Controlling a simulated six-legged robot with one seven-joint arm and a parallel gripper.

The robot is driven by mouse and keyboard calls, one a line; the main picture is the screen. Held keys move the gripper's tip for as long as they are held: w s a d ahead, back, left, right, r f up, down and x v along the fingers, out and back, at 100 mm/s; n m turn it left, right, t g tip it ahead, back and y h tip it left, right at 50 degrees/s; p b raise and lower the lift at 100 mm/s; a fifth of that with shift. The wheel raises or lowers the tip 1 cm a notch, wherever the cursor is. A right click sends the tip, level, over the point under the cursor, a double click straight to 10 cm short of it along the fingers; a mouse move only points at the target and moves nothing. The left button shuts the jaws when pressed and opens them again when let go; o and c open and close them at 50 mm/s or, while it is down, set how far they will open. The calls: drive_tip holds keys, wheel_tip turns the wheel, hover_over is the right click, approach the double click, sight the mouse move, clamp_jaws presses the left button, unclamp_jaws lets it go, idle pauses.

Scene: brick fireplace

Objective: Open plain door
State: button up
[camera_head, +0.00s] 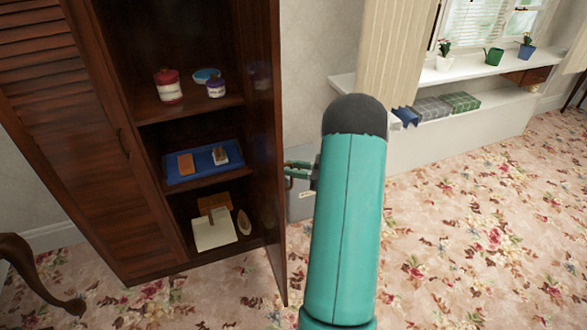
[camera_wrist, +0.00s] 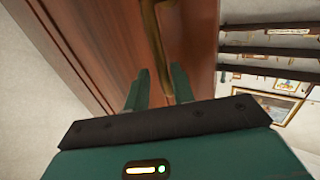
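The plain dark wood door (camera_head: 266,130) of the cabinet stands swung wide open, seen almost edge-on in the head view. Its reddish-brown face (camera_wrist: 200,45) fills much of the wrist view. A brass handle (camera_wrist: 154,45) is on that face and runs down between my two green fingers. My gripper (camera_head: 290,168) is at the right side of the door, partly hidden by my arm. In the wrist view my gripper (camera_wrist: 158,82) has its fingers apart, with the handle between them and nearer the right finger. Firm contact on the handle does not show.
A louvred door (camera_head: 55,130) covers the cabinet's left side. Shelves hold jars (camera_head: 168,86), a blue tray (camera_head: 203,163) and a pale board (camera_head: 213,230). A grey box (camera_head: 300,205) stands behind the door. A white window bench (camera_head: 465,125) is at the right. Floral carpet (camera_head: 480,240) is clear at the right.

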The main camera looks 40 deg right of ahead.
drive_tip(key=v, duration=1.3)
drive_tip(key=shift+s, duration=0.3)
drive_tip(key=shift+s+d, duration=0.1)
drive_tip(key=shift+d, duration=0.05)
